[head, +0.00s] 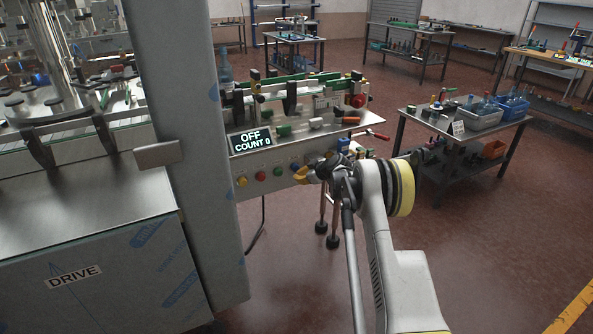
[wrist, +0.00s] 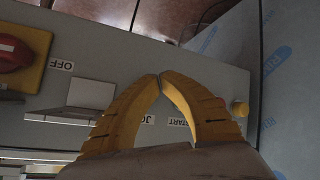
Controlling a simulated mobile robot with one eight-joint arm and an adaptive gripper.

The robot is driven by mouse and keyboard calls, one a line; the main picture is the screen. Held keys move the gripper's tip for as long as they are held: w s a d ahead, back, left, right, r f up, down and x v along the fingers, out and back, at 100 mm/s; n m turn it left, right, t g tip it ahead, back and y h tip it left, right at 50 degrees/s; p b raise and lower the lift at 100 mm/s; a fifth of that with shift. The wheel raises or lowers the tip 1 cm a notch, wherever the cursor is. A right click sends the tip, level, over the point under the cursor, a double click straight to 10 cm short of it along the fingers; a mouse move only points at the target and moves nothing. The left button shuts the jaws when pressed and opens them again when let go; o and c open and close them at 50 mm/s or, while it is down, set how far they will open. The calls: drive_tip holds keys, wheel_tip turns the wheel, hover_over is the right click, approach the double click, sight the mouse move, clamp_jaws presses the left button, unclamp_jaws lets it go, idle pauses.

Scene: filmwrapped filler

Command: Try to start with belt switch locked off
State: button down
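The control panel (head: 250,195) is on the front of the machine, with a display (head: 250,140) above it reading "OFF" and "COUNT 0". Yellow (head: 242,181), red (head: 260,176), green and blue buttons run along it. My gripper (head: 300,175) is at the right part of the panel; its fingertips (wrist: 160,76) meet in the wrist view with nothing seen between them. Partly hidden labels by the fingers seem to read "JOG" and "START". A red knob (wrist: 12,52) on a yellow plate is cut off at the left edge, near an "OFF" label (wrist: 62,65). No lock can be made out.
A grey bracket (wrist: 92,93) stands off the panel beside my fingers. A tall grey post (head: 185,130) and a cabinet marked "DRIVE" (head: 75,278) are at the left. A table with blue bins (head: 510,107) stands at the right, with open floor in front.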

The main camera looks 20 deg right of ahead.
drive_tip(key=shift+w, duration=0.15)
drive_tip(key=shift+w, duration=0.3)
drive_tip(key=shift+w+b, duration=0.1)
drive_tip(key=shift+b, duration=0.2)
drive_tip(key=shift+w+a+r, duration=0.1)
drive_tip(key=shift+w+r, duration=0.5)
drive_tip(key=shift+w, duration=0.1)
idle(1.6)
drive_tip(key=shift+s+a+f+b, duration=0.4)
drive_tip(key=shift+s+a+f, duration=0.1)
drive_tip(key=shift+a+f, duration=0.3)
